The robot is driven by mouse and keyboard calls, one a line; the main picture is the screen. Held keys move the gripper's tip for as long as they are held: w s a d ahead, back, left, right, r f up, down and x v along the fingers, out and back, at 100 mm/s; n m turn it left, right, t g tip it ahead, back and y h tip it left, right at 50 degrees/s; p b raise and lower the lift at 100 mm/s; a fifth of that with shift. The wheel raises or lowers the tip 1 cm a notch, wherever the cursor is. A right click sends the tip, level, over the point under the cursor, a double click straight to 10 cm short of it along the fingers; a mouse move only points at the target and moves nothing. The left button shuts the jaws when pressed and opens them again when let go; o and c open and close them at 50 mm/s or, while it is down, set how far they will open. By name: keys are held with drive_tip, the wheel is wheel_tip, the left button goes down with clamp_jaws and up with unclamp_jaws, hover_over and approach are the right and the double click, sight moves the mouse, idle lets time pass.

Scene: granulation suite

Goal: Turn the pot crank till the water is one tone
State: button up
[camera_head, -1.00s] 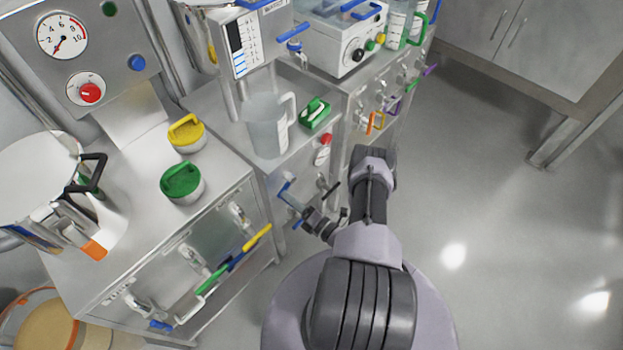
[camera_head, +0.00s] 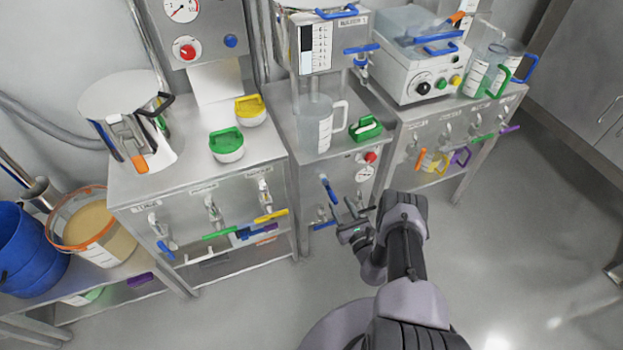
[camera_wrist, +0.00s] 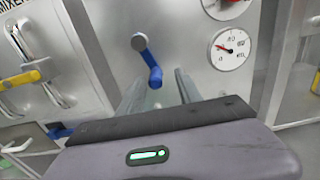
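A blue crank (camera_head: 328,188) on a grey hub sits on the front panel of the middle cabinet. It also shows in the wrist view (camera_wrist: 150,65), hanging down and slightly right from its hub. My gripper (camera_head: 357,212) is in front of that panel. In the wrist view its two fingers (camera_wrist: 158,88) are apart, with the crank's lower end between or just beyond them; I cannot tell whether they touch it. A clear jug (camera_head: 318,125) stands on top of this cabinet; the tone of any water in it cannot be told. A steel pot (camera_head: 112,90) with a black handle stands on the left cabinet.
A round gauge (camera_wrist: 230,48) and a red knob (camera_head: 370,157) are right of the crank. The left cabinet (camera_head: 190,180) carries blue, green and yellow levers. A green-lidded tub (camera_head: 227,147) and buckets stand left. Open floor (camera_head: 520,250) lies right.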

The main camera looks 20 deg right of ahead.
drive_tip(key=s+p, duration=0.4)
drive_tip(key=s, duration=0.9)
drive_tip(key=w+a+r+n+g+y, duration=0.2)
drive_tip(key=w+r+n+y, duration=0.25)
drive_tip(key=r, duration=0.45)
drive_tip(key=w+a+r+n+g+y, duration=0.2)
drive_tip(key=w+r+n+y, duration=0.3)
drive_tip(key=r, duration=0.5)
drive_tip(key=s+a+r+n+g+y, duration=0.1)
drive_tip(key=s+a+r+n+g, duration=0.1)
drive_tip(key=a+r+n+g, duration=0.3)
drive_tip(key=s+a+r+n+g+y, duration=0.2)
drive_tip(key=a+r, duration=0.5)
drive_tip(key=r, duration=0.6)
drive_tip(key=s+n+g, duration=0.1)
drive_tip(key=n+g, duration=0.1)
drive_tip(key=n, duration=0.1)
drive_tip(key=shift+r+g, duration=0.2)
drive_tip(key=shift+g, duration=0.2)
drive_tip(key=shift+n+y, duration=0.25)
